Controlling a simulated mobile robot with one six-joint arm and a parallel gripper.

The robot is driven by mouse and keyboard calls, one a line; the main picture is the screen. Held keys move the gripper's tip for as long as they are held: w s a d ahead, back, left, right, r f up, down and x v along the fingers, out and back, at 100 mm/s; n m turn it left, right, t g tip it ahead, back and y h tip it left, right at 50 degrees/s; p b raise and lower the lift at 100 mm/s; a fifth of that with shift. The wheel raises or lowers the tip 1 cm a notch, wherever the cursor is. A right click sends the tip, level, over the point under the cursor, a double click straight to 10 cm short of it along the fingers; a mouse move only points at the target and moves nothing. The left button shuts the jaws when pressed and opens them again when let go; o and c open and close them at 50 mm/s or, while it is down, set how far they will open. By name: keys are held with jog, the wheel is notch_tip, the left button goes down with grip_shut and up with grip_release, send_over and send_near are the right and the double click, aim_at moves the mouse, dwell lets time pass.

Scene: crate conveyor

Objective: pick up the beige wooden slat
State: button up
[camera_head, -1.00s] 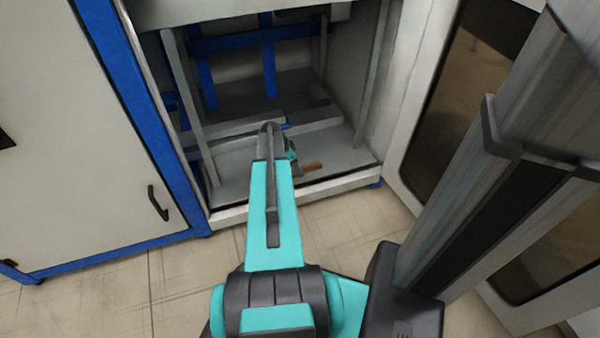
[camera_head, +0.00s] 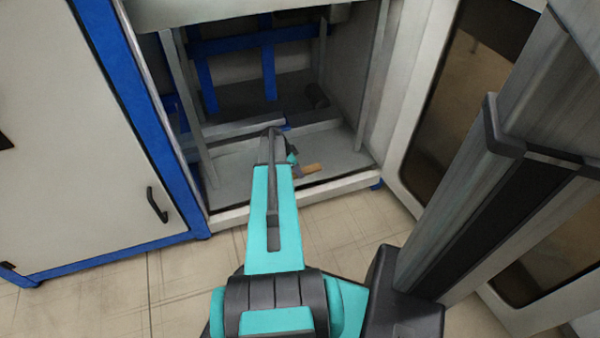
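The beige wooden slat (camera_head: 313,168) shows as a short tan piece low in the open cabinet, near its front edge. My arm reaches into the cabinet, and its dark and teal end lies just left of the slat. My gripper (camera_head: 296,169) is small and mostly hidden behind my own arm. It is at or very close to the slat's left end. I cannot tell whether its fingers are open or shut, or whether they touch the slat. The slat's left end is hidden.
The cabinet floor (camera_head: 345,160) is grey, with a raised front sill (camera_head: 340,188). Upright posts (camera_head: 190,110) and blue bars (camera_head: 235,42) stand inside. A white door (camera_head: 85,150) with a black handle (camera_head: 157,204) is at left. A dark-windowed panel (camera_head: 460,90) is at right.

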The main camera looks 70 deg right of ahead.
jog(key=shift+c, duration=0.7)
jog(key=shift+r+p, duration=0.45)
jog(key=shift+r, duration=0.4)
notch_tip(320, 180, up, 2)
jog(key=shift+r+p, duration=0.15)
jog(key=shift+p, duration=0.45)
jog(key=a+p, duration=0.1)
jog(key=a, duration=0.4)
jog(key=w+a+p, duration=0.1)
jog(key=a, duration=0.4)
jog(key=w+a+r+p, duration=0.1)
jog(key=a, duration=0.5)
jog(key=shift+w, duration=0.1)
jog(key=shift+d, duration=0.1)
